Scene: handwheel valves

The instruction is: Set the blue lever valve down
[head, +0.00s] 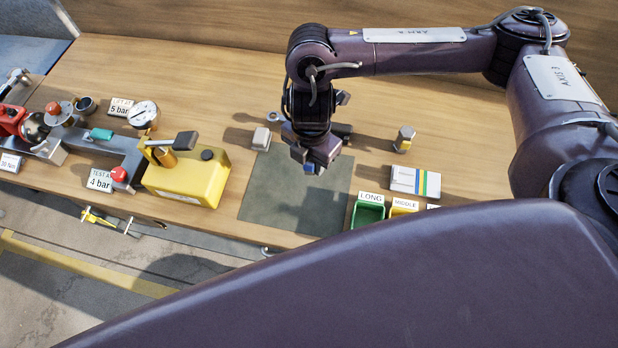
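My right gripper (320,156) hangs from the arm that comes in from the right, pointing down over the dark green mat (275,205). A small blue part, which I take to be the blue lever valve (309,168), shows between its fingertips. The gripper appears shut on it, and the fingers and wrist hide most of it. I cannot tell whether the valve touches the mat or is held just above it. The visible part of the mat is bare. My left gripper is not in view.
A grey block (261,138) stands at the mat's far left corner. A yellow pump (190,178) with a gauge (143,114) stands to the left.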

